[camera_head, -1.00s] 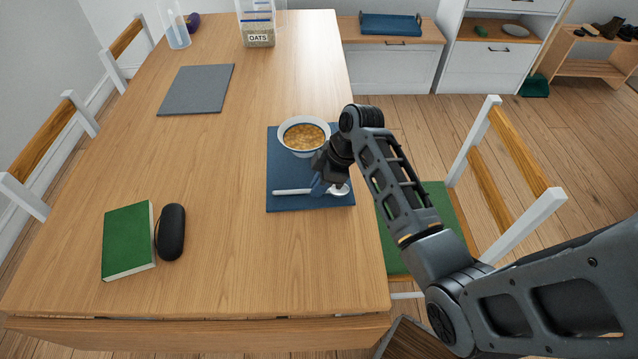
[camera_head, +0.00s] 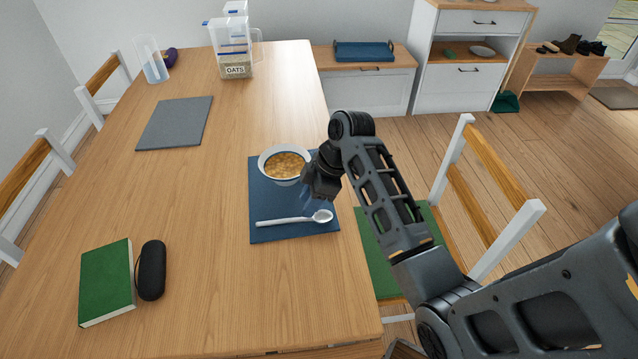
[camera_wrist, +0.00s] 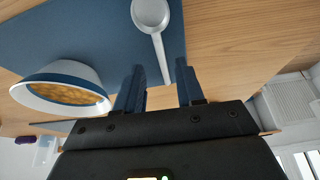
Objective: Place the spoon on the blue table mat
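The white spoon (camera_head: 295,219) lies on the front part of the blue table mat (camera_head: 264,190), its bowl to the right and its handle to the left. In the wrist view the spoon (camera_wrist: 152,22) lies on the mat (camera_wrist: 95,30), beyond my fingertips. My gripper (camera_head: 308,192) is above the mat's right side, behind the spoon and apart from it. In the wrist view its two blue fingers (camera_wrist: 157,80) are spread with nothing held between them.
A green book (camera_head: 106,283), a black case (camera_head: 151,270) and a grey mat (camera_head: 175,123) lie to the left. A chair (camera_head: 490,200) stands at the right.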

